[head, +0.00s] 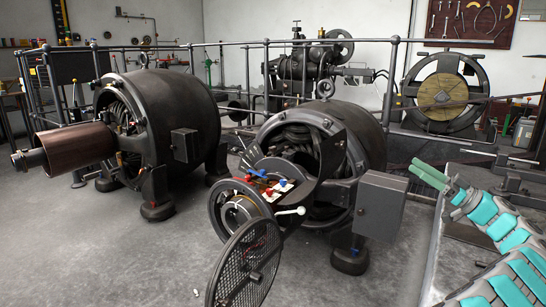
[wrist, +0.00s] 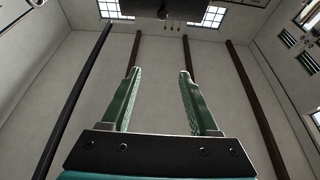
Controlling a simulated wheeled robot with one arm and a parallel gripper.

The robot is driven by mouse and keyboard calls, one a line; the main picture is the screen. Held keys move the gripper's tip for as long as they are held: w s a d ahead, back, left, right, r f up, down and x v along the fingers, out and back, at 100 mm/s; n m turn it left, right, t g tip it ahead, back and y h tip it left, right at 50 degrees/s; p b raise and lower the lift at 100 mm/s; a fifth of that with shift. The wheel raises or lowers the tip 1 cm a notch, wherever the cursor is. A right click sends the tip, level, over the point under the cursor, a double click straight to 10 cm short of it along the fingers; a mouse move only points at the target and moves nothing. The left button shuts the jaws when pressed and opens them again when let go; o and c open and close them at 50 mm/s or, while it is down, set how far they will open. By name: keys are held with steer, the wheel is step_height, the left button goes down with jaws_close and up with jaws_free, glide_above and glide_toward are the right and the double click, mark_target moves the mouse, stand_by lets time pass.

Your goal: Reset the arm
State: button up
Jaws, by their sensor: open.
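My gripper (head: 428,173) is at the right of the head view, at the end of my teal and grey arm, which reaches in from the lower right corner. Its two green fingers point up and to the left. In the wrist view the fingers (wrist: 158,76) stand apart with nothing between them, so it is open and empty. Behind them are a pale wall and windows near the top edge. The gripper appears in front of the low frame right of the nearer dynamo; I cannot tell its exact distance from it.
Two large dark dynamos stand on the grey floor, one at left (head: 172,112) and one in the middle (head: 352,130). A round mesh guard (head: 245,268) stands in front. Metal railings (head: 247,85) run behind. A wheel (head: 445,95) stands at back right. Open floor lies at front left.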

steer(key=s+a+r+m+g+y+p, duration=0.15)
steer(key=a+r+g, duration=0.25)
steer(key=a, duration=0.7)
steer(key=a+r+g+p, duration=0.2)
steer(key=a+r+g, duration=0.15)
steer(key=a, duration=0.65)
steer(key=s+a+m+g+h+p, duration=0.2)
steer(key=s+a+g+h, duration=0.35)
steer(key=s+a, duration=1.1)
steer(key=s+a+f+m+g+h+p, duration=0.3)
steer(key=s+f+h, duration=0.45)
steer(key=s, duration=0.75)
steer(key=s+d+f+m+h+p, duration=0.1)
steer(key=s+d+f+m+h, duration=0.1)
steer(key=s+d+f, duration=0.3)
steer(key=s+d+f+m+t+h+p, duration=0.1)
steer(key=s+d+f+h, duration=0.4)
steer(key=s+d, duration=0.5)
steer(key=shift+d+f+m+t+p, duration=0.15)
steer(key=shift+d+m+t+p, duration=0.15)
steer(key=shift+d+m+p, duration=0.4)
steer(key=shift+s+a, duration=0.1)
steer(key=shift+a, duration=0.2)
